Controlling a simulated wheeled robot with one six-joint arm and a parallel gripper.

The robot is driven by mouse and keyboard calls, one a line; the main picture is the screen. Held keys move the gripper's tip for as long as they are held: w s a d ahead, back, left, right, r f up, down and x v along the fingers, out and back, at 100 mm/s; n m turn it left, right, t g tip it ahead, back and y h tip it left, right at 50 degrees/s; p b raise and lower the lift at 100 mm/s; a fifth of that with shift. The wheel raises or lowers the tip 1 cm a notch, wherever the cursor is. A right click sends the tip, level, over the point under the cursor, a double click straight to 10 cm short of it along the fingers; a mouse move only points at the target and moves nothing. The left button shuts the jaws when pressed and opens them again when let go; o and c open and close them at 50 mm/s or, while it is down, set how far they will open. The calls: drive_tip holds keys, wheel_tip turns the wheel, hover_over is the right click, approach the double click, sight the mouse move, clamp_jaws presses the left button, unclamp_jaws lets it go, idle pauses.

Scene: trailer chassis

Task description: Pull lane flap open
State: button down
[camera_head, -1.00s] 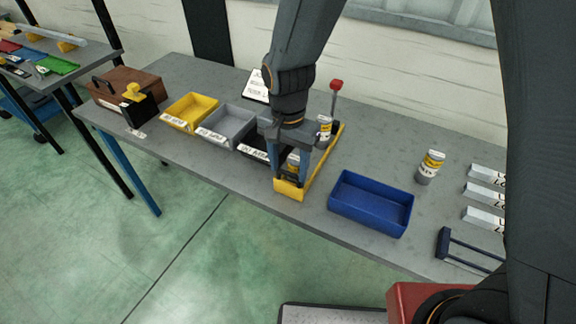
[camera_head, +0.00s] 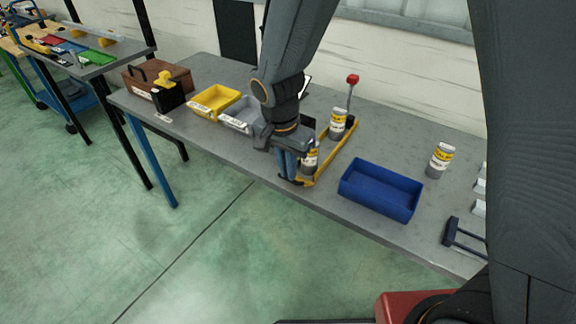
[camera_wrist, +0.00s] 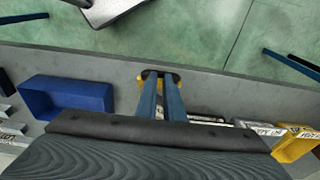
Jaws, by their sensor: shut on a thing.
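The yellow-railed lane (camera_head: 335,157) runs back from the table's front edge. It holds two yellow-and-white cans, one near the front (camera_head: 310,160) and one farther back (camera_head: 338,124). My gripper (camera_head: 291,181) points down at the lane's front end, at the table edge, with its fingers close together. The lane flap is mostly hidden by my fingers. In the wrist view, yellow (camera_wrist: 141,84) shows beside the dark fingertips (camera_wrist: 160,75), which are shut on it at the table edge. The flap's exact angle cannot be told.
A blue bin (camera_head: 380,190) stands just right of the lane. A grey bin (camera_head: 241,115) and a yellow bin (camera_head: 214,102) stand to the left. A lever with a red knob (camera_head: 352,79) rises behind the lane. Open floor lies in front of the table.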

drive_tip(key=c, duration=2.3)
unclamp_jaws()
drive_tip(key=shift+d+f, duration=0.2)
drive_tip(key=shift+d, duration=0.05)
drive_tip(key=o, duration=0.3)
drive_tip(key=shift+w, duration=0.15)
drive_tip(key=o, duration=1.1)
drive_tip(key=shift+a+r, duration=0.1)
drive_tip(key=shift+r, duration=0.05)
drive_tip(key=shift+c, duration=0.2)
wheel_tip(320, 180, up, 8)
drive_tip(key=b, duration=0.1)
drive_tip(key=shift+s+a, duration=0.35)
drive_tip(key=shift+s, duration=0.05)
